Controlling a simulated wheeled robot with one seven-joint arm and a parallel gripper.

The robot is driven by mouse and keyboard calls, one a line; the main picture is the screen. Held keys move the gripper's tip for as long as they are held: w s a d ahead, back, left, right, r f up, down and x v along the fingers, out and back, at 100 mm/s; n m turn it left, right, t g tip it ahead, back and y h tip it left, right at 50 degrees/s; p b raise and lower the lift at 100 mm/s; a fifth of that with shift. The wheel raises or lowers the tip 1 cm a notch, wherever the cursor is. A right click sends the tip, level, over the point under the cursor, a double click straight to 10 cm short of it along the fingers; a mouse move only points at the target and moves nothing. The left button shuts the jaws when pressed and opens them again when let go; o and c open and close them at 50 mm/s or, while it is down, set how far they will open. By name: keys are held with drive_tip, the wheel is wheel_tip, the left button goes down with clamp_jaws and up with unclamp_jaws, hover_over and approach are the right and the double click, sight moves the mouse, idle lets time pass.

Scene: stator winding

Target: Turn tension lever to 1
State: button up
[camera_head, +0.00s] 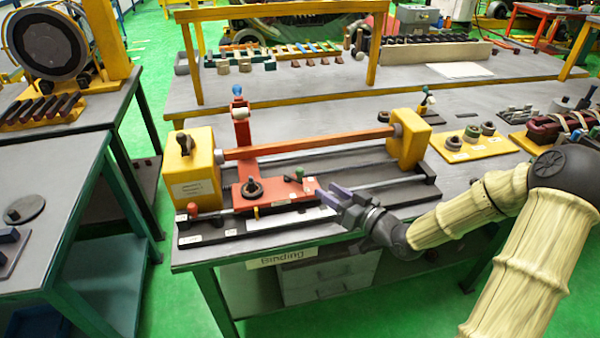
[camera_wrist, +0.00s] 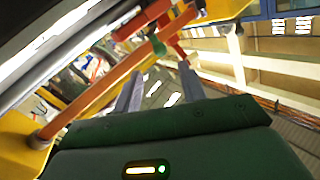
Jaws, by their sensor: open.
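The winding machine has a red carriage (camera_head: 275,193) under an orange bar (camera_head: 310,143). On the carriage stand a small green-tipped lever (camera_head: 299,173) and a black round knob (camera_head: 252,187). A red-tipped lever (camera_head: 193,209) stands at the front left, and a black-handled lever (camera_head: 184,143) is on the yellow box (camera_head: 195,175). I cannot tell which one is the tension lever, and no number is readable. My gripper (camera_head: 328,196) is open and empty, just right of the carriage. In the wrist view, a green piece (camera_wrist: 158,46) shows beyond my open fingers (camera_wrist: 158,88).
A yellow end post (camera_head: 409,148) stands at the machine's right end. A yellow tray with rings (camera_head: 472,145) is at the right. The table front edge (camera_head: 260,250) bears a "Binding" label.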

sight(300, 176)
drive_tip(key=x, duration=1.1)
drive_tip(key=shift+p, duration=0.35)
drive_tip(key=shift+c, duration=0.4)
clamp_jaws()
